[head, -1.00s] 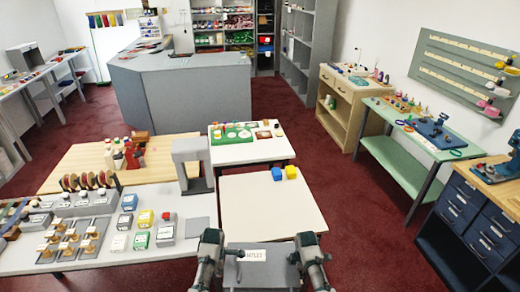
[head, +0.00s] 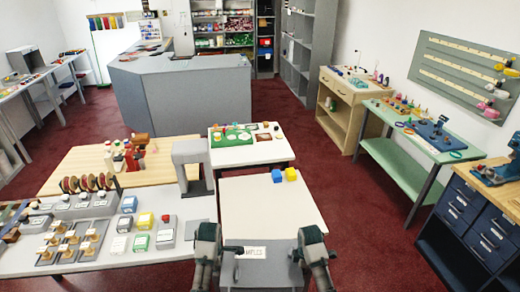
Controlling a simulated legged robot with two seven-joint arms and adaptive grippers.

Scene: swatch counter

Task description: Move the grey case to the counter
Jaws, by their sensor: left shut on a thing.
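The grey case (head: 268,275), with a white label on it, is at the bottom middle of the head view, close in front of me and between my two grippers. My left gripper (head: 208,262) is at its left side and shut on it. My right gripper (head: 313,258) is at its right side; its fingertips are not clear enough to tell whether they grip. The case's lower part is cut off by the frame. The large grey counter (head: 180,90) stands at the back, left of the middle.
A cream table (head: 265,210) with a blue and a yellow block is just ahead. A white table with boxes and a grey arch-shaped stand (head: 190,160) is at left. Red carpet (head: 370,225) is clear to the right, before a navy drawer cabinet (head: 470,215).

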